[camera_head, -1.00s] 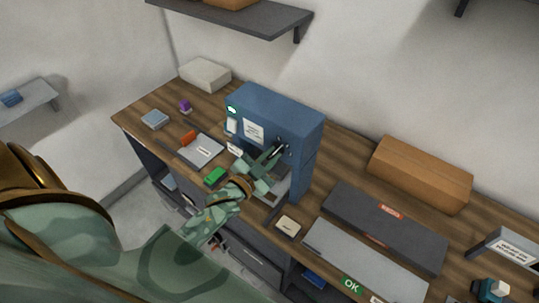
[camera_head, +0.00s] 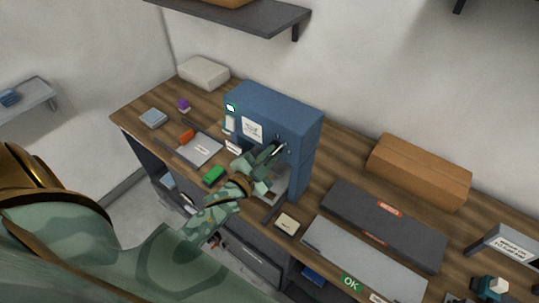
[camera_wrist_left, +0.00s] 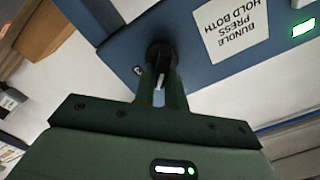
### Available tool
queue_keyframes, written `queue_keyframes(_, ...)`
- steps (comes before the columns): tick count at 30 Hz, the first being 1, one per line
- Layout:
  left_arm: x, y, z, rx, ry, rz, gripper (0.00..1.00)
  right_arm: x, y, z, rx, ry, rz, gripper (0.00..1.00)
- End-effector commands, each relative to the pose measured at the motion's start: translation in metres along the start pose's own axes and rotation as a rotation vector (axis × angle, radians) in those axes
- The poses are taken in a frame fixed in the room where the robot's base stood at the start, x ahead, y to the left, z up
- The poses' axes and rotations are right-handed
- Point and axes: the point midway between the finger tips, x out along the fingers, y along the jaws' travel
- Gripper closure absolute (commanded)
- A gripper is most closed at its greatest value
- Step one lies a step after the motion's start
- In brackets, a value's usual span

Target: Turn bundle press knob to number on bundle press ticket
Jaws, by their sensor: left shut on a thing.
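The bundle press (camera_head: 303,128) is a blue machine standing on the wooden bench. It carries a white "BUNDLE PRESS HOLD BOTH" label (camera_head: 252,128) and a small green-lit display (camera_head: 231,107). My left gripper (camera_head: 277,150) reaches its front from below. In the left wrist view my left gripper (camera_wrist_left: 160,92) is shut on the black knob (camera_wrist_left: 160,53), with a pale pointer between the fingers. My right gripper is out of view.
A beige pad (camera_head: 287,223) lies near the front edge. A cardboard box (camera_head: 420,170) and a dark grey panel (camera_head: 375,222) are to the right.

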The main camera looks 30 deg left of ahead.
Motion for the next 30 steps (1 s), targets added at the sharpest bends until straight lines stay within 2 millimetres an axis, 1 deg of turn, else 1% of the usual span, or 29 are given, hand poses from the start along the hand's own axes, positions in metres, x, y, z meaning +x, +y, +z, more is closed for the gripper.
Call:
queue_keyframes(1, 0.000, 0.001, 0.000, -0.001, 0.001, 0.001, 0.79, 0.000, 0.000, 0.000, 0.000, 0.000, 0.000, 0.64)
queue_keyframes(2, 0.000, 0.001, 0.000, -0.001, 0.001, 0.001, 0.71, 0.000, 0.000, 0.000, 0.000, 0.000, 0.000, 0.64)
queue_keyframes(3, 0.000, 0.000, 0.000, -0.001, 0.001, 0.001, 0.65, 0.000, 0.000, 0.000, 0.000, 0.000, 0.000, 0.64)
queue_keyframes(11, -0.001, 0.000, 0.000, -0.001, 0.000, 0.001, 0.65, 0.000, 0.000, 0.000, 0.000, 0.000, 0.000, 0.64)
queue_keyframes(14, -0.007, 0.001, 0.001, -0.001, -0.001, 0.001, 0.65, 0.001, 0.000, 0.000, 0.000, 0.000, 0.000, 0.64)
queue_keyframes(17, -0.023, 0.001, 0.002, -0.001, -0.002, 0.002, 0.65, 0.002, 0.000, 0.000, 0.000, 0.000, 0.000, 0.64)
queue_keyframes(20, -0.048, 0.003, 0.002, -0.001, -0.004, 0.004, 0.65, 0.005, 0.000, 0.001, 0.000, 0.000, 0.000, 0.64)
queue_keyframes(24, -0.088, 0.002, 0.002, -0.001, -0.004, 0.004, 0.65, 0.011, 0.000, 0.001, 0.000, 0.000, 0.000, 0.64)
queue_keyframes(27, -0.114, 0.003, 0.002, -0.001, -0.004, 0.004, 0.65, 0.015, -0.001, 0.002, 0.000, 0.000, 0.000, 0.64)
queue_keyframes(30, -0.135, 0.002, 0.002, -0.001, -0.003, 0.003, 0.65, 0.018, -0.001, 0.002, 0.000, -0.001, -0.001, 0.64)
